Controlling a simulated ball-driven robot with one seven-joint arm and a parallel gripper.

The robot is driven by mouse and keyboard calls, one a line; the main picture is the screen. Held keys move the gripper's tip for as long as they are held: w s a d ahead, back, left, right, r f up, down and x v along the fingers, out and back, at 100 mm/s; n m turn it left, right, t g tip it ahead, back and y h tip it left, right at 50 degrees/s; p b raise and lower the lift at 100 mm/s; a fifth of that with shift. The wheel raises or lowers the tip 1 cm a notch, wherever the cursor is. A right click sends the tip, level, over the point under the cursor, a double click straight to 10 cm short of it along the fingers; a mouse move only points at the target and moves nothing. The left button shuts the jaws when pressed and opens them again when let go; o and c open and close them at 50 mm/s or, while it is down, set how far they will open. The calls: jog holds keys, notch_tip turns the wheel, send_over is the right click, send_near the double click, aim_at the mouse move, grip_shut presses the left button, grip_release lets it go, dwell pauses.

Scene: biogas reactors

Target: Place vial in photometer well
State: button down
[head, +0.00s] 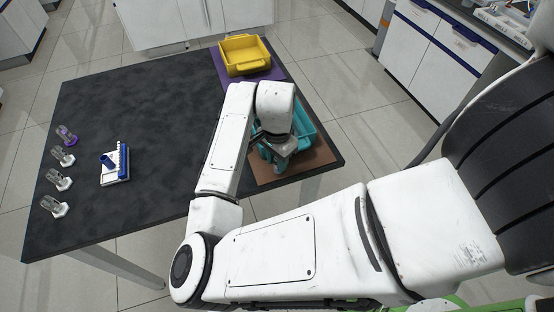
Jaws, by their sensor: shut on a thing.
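My gripper (279,158) points down at the near side of a teal bin (305,131), at the table's right end. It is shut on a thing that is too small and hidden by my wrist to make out. I cannot pick out a vial for certain. A small white and blue device (116,164) stands on the left part of the table, well apart from my gripper; it may be the photometer, but no well can be told in it.
Several small clear vessels on bases, one purple (67,135) and the others white (58,181), line the left edge of the black table (150,110). A yellow bin (245,55) stands on a purple mat at the far right corner. The table's middle is clear.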

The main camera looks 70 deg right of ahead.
jog(key=shift+f, duration=0.45)
jog(key=shift+f, duration=0.15)
jog(key=c, duration=0.9)
grip_release()
jog(key=shift+o, duration=0.2)
